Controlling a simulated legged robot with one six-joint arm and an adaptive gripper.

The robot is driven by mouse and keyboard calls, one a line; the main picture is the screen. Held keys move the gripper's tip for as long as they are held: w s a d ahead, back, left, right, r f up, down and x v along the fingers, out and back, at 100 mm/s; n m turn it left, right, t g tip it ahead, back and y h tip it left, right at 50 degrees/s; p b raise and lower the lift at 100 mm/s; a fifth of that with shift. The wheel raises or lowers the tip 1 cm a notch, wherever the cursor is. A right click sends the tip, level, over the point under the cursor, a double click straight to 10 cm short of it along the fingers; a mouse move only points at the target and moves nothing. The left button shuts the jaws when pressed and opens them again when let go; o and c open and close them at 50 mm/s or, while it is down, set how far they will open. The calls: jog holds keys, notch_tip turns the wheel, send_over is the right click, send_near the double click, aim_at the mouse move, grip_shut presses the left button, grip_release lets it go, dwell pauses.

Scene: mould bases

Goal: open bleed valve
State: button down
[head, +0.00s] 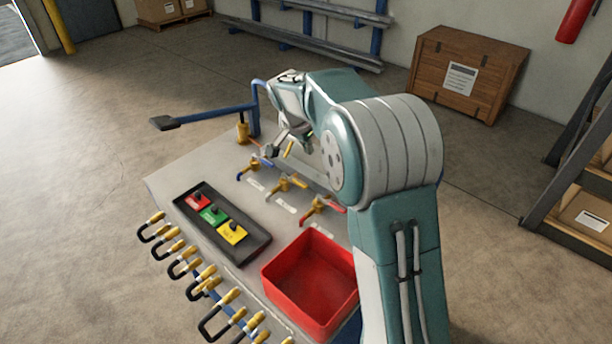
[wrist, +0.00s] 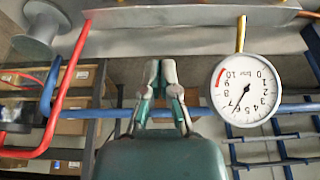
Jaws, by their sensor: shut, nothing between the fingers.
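Three small brass valves stand in a row on the grey bench top, each beside a white label too small to read. I cannot tell which one is the bleed valve. My gripper (wrist: 160,70) is shut and empty in the wrist view. In the head view it is partly hidden near the back of the bench, behind the valves. A round pressure gauge (wrist: 245,90) is right of it in the wrist view, its needle near 6 bar.
A long black-ended lever (head: 200,116) sticks out left. Open floor lies beyond.

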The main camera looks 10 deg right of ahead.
aim_at(299, 183)
jog(key=shift+w+f, duration=0.4)
jog(key=shift+f, duration=0.05)
jog(key=shift+d, duration=0.1)
jog(key=x, duration=0.9)
jog(key=shift+d+f, duration=0.1)
jog(key=shift+f, duration=0.2)
jog(key=a, duration=0.1)
jog(key=s+a, duration=0.1)
jog(key=shift+s+a+f, duration=0.1)
jog(key=shift+s+a, duration=0.15)
jog(key=shift+s, duration=0.1)
jog(key=shift+s+a, duration=0.25)
jog(key=shift+a, duration=0.15)
jog(key=shift+d, duration=0.15)
